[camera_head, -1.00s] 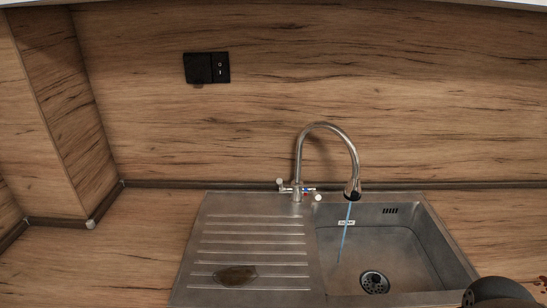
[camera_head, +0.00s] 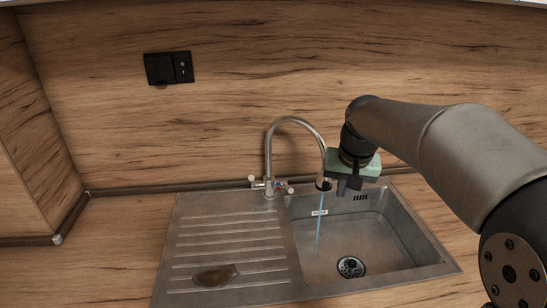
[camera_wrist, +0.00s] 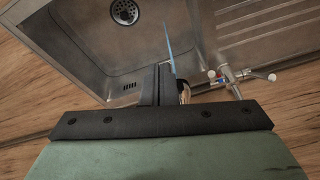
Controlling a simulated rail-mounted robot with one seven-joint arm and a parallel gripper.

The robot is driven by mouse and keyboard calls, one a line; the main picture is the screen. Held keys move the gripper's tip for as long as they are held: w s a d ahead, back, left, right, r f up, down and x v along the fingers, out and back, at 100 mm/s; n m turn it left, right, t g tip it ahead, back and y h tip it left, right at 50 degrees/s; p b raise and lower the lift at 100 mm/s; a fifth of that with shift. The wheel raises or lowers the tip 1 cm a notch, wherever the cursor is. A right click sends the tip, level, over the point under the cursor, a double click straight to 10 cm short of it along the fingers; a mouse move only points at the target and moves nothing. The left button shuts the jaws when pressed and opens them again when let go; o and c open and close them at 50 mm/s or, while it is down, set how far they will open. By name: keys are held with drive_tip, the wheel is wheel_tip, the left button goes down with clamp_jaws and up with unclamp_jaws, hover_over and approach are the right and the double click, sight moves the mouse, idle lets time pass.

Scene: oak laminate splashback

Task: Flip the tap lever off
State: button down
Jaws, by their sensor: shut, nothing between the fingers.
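The steel tap (camera_head: 268,160) stands at the back edge of the sink, its curved spout reaching right over the basin. A blue stream of water (camera_head: 320,222) runs from the spout. Two small lever handles (camera_head: 268,184) stick out left and right at the tap's base, with red and blue marks. In the wrist view the tap handles (camera_wrist: 232,76) lie to the right of my fingers. My gripper (camera_head: 344,190) is shut and empty, just right of the spout end and above the basin's back edge. In the wrist view my gripper (camera_wrist: 156,80) partly hides the spout.
The sink basin (camera_head: 390,235) has a drain (camera_head: 351,267). A ribbed drainboard (camera_head: 235,250) with a brown stain lies to the left. A wooden splashback (camera_head: 240,110) stands behind, with a black socket and switch plate (camera_head: 168,68).

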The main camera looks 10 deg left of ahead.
drive_tip(key=w+a+r+t, duration=0.1)
drive_tip(key=w+a, duration=0.5)
drive_tip(key=a, duration=0.6)
drive_tip(key=w+a+r+n+t+y, duration=0.1)
drive_tip(key=w+a, duration=0.5)
drive_tip(key=a, duration=0.7)
drive_tip(key=shift+w+r+n+y, duration=0.25)
drive_tip(key=shift+r+n+y, duration=0.05)
drive_tip(key=shift+r, duration=0.1)
drive_tip(key=p+x, duration=0.2)
drive_tip(key=x, duration=0.8)
drive_tip(key=shift+w+d+p, duration=0.1)
drive_tip(key=shift+p, duration=0.3)
drive_tip(key=shift+s+d+f, duration=0.1)
drive_tip(key=shift+s+f, duration=0.3)
drive_tip(key=shift+s, duration=0.2)
drive_tip(key=shift+s+d+f, duration=0.1)
drive_tip(key=shift+s+f, duration=0.35)
drive_tip(key=shift+s, duration=0.15)
drive_tip(key=shift+s+f, duration=0.15)
drive_tip(key=shift+f, duration=0.1)
drive_tip(key=shift+s+f, duration=0.2)
